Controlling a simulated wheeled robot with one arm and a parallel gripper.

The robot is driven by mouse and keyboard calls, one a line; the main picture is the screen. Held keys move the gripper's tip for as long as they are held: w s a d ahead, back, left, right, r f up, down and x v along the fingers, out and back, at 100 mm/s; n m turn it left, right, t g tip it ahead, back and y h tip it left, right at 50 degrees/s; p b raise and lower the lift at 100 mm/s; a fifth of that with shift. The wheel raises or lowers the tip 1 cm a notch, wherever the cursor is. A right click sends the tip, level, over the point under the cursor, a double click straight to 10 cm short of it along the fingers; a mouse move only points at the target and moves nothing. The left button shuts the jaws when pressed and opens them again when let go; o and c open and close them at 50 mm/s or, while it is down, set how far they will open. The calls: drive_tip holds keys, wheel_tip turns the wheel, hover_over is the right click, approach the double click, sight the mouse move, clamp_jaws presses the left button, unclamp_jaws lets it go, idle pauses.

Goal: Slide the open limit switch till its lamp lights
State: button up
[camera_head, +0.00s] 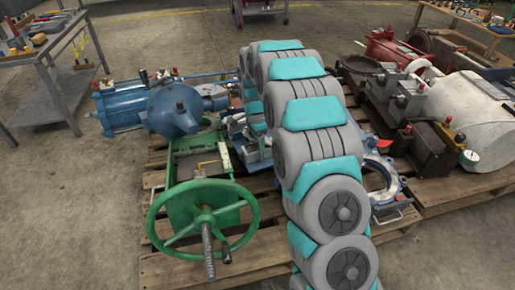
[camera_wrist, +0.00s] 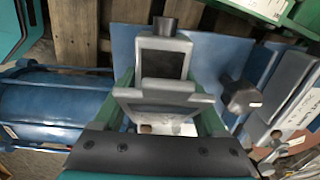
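In the wrist view, my gripper (camera_wrist: 160,88) shows as grey, dark-faced finger parts above a black bar with screws. Whether the fingers are apart or closed on something is unclear. Blue metalwork (camera_wrist: 210,48) lies behind them. A small dark block with a pale label (camera_wrist: 241,96) sits on the blue part to the right of the fingers, apart from them; I cannot tell if it is the open limit switch. No lit lamp is recognisable. In the head view, my grey and teal arm hides the gripper and much of the blue assembly behind it.
A green handwheel (camera_head: 205,222) with a threaded stem stands left of my arm on a wooden pallet (camera_head: 160,271). A blue cylinder actuator (camera_head: 122,108) lies behind it. White and brown machinery (camera_head: 480,108) fills the right pallet. A tool cart (camera_head: 66,85) stands left; the floor at left is clear.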

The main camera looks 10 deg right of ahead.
drive_tip(key=o, duration=0.3)
drive_tip(key=shift+w+r+p, duration=0.15)
drive_tip(key=shift+r+p, duration=0.1)
drive_tip(key=shift+r, duration=1.7)
drive_tip(key=shift+w+r+p, duration=0.15)
drive_tip(key=shift+r+p, duration=0.1)
drive_tip(key=shift+r, duration=1.65)
